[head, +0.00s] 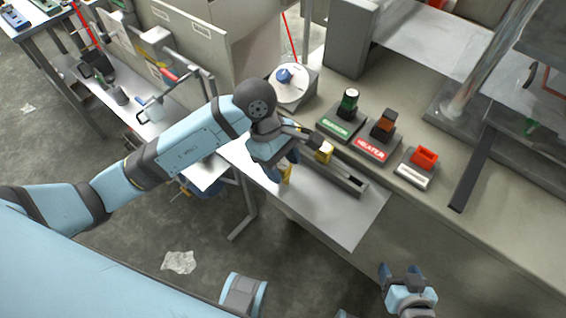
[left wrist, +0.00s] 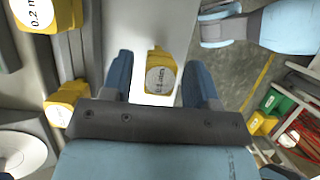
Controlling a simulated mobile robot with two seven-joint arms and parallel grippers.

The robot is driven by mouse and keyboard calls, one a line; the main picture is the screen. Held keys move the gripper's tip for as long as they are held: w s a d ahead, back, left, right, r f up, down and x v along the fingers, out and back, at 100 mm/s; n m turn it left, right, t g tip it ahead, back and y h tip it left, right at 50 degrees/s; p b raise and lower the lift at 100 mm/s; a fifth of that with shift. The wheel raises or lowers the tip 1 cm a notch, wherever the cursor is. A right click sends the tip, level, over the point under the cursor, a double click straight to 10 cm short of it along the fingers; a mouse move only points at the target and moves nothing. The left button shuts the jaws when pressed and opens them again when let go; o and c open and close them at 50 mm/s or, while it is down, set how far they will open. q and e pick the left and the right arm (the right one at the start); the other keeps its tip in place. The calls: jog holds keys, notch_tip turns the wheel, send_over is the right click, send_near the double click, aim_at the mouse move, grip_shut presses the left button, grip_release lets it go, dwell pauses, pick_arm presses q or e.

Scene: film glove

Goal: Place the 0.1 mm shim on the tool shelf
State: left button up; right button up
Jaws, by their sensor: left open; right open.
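My left gripper (head: 280,172) is open over the left part of a pale metal plate (head: 350,225) at the bench front. In the left wrist view, a yellow shim block (left wrist: 161,72) with a round white label, apparently reading 0.1 mm, sits between the open fingers (left wrist: 160,85), with gaps on both sides. In the head view a yellow piece (head: 286,172) shows beside those fingers. Another yellow block (head: 324,152) sits by a dark rail (head: 345,180). A block marked 0.2 (left wrist: 38,14) shows in the wrist view. My right gripper (head: 405,278) is open and empty. I cannot tell which surface is the tool shelf.
Behind the rail stand a green-labelled switch (head: 342,120), a heater switch (head: 376,140) and a red rocker switch (head: 424,160). A round white dial (head: 290,85) is at the back. A lower bench (head: 150,125) with tools and a mug is at left. The plate's right part is clear.

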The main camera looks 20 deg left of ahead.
pick_arm(q)
jog(key=v, duration=1.1)
jog(key=shift+r, duration=0.3)
